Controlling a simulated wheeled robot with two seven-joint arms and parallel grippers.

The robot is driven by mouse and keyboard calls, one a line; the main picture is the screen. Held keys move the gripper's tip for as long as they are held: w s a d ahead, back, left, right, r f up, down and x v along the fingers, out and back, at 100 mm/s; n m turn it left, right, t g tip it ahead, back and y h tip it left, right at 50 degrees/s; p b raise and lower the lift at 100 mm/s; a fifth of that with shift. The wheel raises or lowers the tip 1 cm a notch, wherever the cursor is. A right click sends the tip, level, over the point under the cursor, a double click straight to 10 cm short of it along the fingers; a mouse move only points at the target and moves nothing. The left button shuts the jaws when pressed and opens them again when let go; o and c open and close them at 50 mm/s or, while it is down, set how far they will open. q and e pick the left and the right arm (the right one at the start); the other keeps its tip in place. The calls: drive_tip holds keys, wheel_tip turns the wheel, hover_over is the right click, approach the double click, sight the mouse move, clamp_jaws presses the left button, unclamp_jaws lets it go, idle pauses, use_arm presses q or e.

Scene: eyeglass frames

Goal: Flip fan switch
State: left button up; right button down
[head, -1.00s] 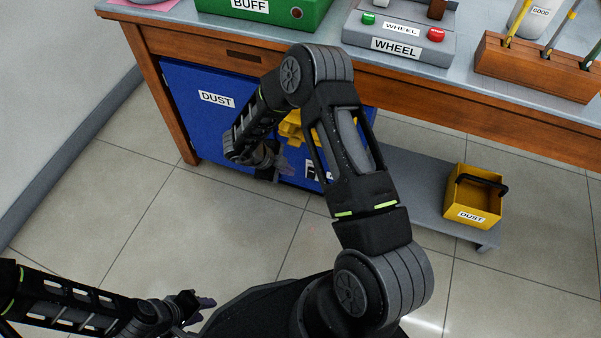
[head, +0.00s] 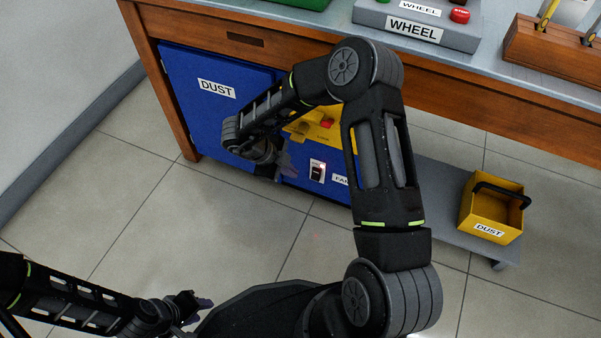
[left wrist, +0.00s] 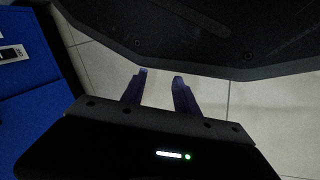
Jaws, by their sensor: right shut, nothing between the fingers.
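The fan switch (head: 317,171) is a dark rocker on a white plate on the blue cabinet's front, left of a partly covered FAN label (head: 342,180). It also shows at the left edge of the left wrist view (left wrist: 12,53). My right gripper (head: 284,166) is shut and empty, in front of the cabinet just left of the switch; I cannot tell the gap in depth. My left gripper (head: 203,302) is low at the lower left, over the floor and far from the switch. In the left wrist view its two fingers (left wrist: 160,80) stand apart with nothing between them.
The blue cabinet (head: 200,120) with a DUST label stands under the wooden workbench (head: 480,105). A yellow part with a red knob (head: 327,123) sits above the switch, partly behind my right arm. A yellow DUST bin (head: 490,208) rests on a grey low shelf (head: 445,215) at right.

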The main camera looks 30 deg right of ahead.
drive_tip(key=b, duration=0.5)
approach(317, 177)
wheel_tip(317, 177, down, 5)
drive_tip(key=s, duration=0.3)
drive_tip(key=shift+w+d+f+b, duration=0.25)
drive_tip(key=shift+w+d+b, duration=0.25)
drive_tip(key=shift+w+d, duration=0.1)
drive_tip(key=shift+w+d+f+b, duration=0.2)
drive_tip(key=shift+w+d+b, duration=0.3)
drive_tip(key=shift+w, duration=0.1)
drive_tip(key=shift+p, duration=0.75)
drive_tip(key=shift+w+f, duration=0.1)
drive_tip(key=shift+f, duration=0.1)
drive_tip(key=shift+r+p, duration=0.85)
drive_tip(key=shift+p, duration=0.2)
